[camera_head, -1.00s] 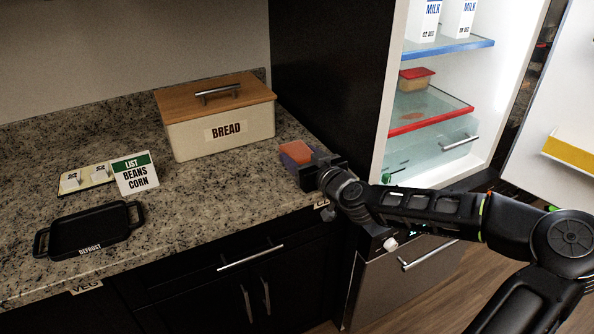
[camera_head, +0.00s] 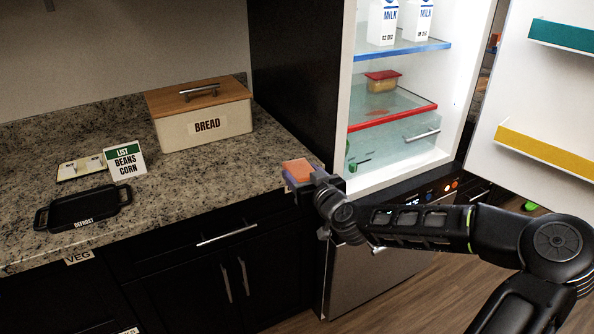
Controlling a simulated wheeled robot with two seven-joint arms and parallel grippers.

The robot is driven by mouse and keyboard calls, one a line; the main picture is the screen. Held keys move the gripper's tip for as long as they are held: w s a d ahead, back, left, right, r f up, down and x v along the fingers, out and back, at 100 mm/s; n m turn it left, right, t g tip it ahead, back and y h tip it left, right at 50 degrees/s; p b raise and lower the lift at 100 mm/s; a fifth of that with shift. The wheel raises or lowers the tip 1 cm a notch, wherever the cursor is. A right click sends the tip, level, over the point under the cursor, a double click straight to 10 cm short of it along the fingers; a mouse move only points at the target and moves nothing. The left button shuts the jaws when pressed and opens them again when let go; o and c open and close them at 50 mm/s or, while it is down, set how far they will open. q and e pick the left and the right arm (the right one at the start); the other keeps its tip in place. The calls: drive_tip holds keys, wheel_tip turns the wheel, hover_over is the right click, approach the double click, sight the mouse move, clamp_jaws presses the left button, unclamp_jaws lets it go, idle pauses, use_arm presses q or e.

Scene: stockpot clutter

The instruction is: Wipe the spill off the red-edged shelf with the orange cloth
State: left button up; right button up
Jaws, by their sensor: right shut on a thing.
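The orange cloth (camera_head: 297,168) is a small block with an orange top and a purplish side. My right gripper (camera_head: 312,180) is shut on it, near the counter's right front edge. Whether the cloth touches the counter I cannot tell. The red-edged shelf (camera_head: 415,107) is a glass shelf inside the open fridge, up and to the right of the gripper. A faint reddish spill (camera_head: 378,112) shows on its left part. My left gripper is not in view.
A red-lidded container (camera_head: 382,82) stands at the back of the red-edged shelf. Above is a blue-edged shelf (camera_head: 420,47) with milk cartons (camera_head: 383,22). A clear drawer (camera_head: 400,140) lies below. The fridge door (camera_head: 555,90) stands open at right. A bread box (camera_head: 200,115) sits on the counter.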

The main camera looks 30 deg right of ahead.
drive_tip(key=s+a+f+m+h, duration=0.1)
drive_tip(key=a+f, duration=0.1)
drive_tip(key=f, duration=0.3)
drive_tip(key=a+f+h, duration=0.1)
drive_tip(key=a+f, duration=0.2)
drive_tip(key=f, duration=0.1)
drive_tip(key=a+n+y, duration=0.2)
drive_tip(key=a+y, duration=0.2)
drive_tip(key=a, duration=1)
drive_tip(key=shift+s+r, duration=0.2)
drive_tip(key=shift+s, duration=0.05)
